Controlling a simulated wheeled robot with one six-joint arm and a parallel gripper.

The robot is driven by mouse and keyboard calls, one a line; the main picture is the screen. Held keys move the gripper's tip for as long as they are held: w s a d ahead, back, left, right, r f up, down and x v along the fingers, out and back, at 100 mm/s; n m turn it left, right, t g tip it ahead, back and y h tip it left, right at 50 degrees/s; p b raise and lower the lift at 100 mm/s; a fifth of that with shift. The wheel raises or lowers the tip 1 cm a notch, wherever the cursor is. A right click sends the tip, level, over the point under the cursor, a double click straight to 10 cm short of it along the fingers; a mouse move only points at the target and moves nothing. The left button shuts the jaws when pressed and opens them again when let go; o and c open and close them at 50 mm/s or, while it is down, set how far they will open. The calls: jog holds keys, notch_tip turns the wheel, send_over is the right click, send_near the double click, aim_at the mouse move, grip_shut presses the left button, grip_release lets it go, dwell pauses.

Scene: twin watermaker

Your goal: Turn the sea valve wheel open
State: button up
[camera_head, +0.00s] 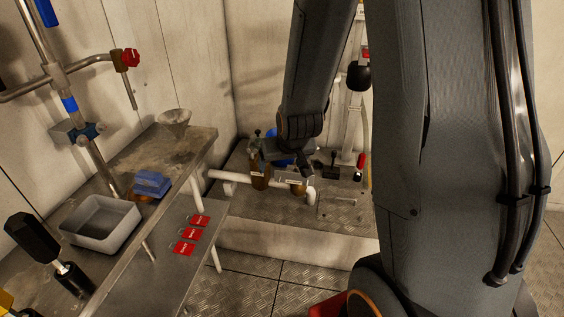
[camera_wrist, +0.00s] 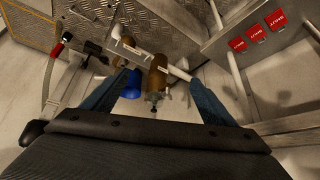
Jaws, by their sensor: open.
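My gripper (camera_wrist: 158,78) is open, its two dark blue fingers spread on either side of a brown bottle-shaped body (camera_wrist: 157,70) with a small metal fitting at its near end. The gripper seems empty; contact cannot be made out. In the head view my gripper (camera_head: 290,158) is low over the floor plinth, near a brown body (camera_head: 260,173) on a white pipe. A blue rounded part (camera_wrist: 130,84) lies beside the left finger; it shows partly hidden behind my gripper in the head view (camera_head: 277,148). I cannot tell which part is the sea valve wheel.
A white pipe (camera_head: 240,178) runs along the plinth (camera_head: 300,240). A red-tipped lever (camera_head: 361,165) stands to the right.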

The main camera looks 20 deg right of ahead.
jog(key=shift+c, duration=0.2)
